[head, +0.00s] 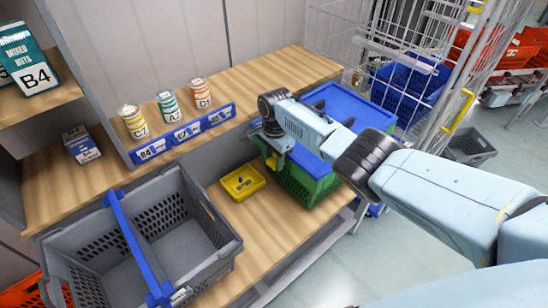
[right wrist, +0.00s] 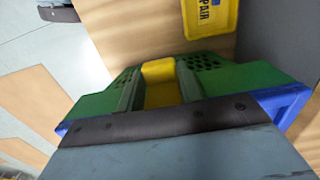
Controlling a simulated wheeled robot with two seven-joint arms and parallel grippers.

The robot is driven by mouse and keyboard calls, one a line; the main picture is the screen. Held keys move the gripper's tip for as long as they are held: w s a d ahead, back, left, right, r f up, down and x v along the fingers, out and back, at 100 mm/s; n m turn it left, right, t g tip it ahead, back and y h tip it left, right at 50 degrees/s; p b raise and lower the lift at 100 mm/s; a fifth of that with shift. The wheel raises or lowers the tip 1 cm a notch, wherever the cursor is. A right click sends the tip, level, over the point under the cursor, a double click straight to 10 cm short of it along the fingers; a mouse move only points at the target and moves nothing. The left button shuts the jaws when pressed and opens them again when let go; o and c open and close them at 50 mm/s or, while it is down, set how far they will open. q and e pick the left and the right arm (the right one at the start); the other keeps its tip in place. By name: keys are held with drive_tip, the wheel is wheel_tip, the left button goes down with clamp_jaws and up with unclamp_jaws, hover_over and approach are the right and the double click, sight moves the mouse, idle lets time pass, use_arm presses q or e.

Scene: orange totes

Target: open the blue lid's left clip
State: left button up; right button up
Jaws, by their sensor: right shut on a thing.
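The lid's left clip (head: 271,163) is yellow and sits on the crate's left side, mostly hidden by my gripper. My right gripper (head: 272,146) points down at that side and is shut on the clip. In the right wrist view the yellow clip (right wrist: 161,82) shows between green crate walls (right wrist: 222,88), and the lid's blue edge (right wrist: 287,106) shows beside my gripper's dark body. My left gripper is not in view.
A small yellow tray (head: 243,182) sits just left of the crate. A grey basket (head: 80,240) with a blue handle stands at the front left. Tins and blue label holders (head: 186,133) line the bench's back.

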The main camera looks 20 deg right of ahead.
drive_tip(key=shift+a+y+b, duration=0.15)
drive_tip(key=shift+y+b, duration=0.3)
drive_tip(key=shift+y, duration=0.25)
drive_tip(key=shift+a+r+g+y+b, duration=0.1)
drive_tip(key=shift+g+y+b, duration=0.4)
drive_tip(key=shift+y+b, duration=0.2)
drive_tip(key=y+b, duration=0.2)
drive_tip(key=b, duration=0.1)
drive_tip(key=shift+s+a+r+g+b, duration=0.1)
drive_tip(key=shift+r+g+b, duration=0.05)
drive_tip(key=shift+g+b, duration=0.25)
use_arm(q)
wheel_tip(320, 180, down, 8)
drive_tip(key=b, duration=0.1)
drive_tip(key=shift+b, duration=0.35)
use_arm(e)
drive_tip(key=shift+r+y, duration=0.3)
drive_tip(key=shift+y, duration=0.4)
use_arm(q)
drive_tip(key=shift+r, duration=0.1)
use_arm(e)
drive_tip(key=o, duration=1)
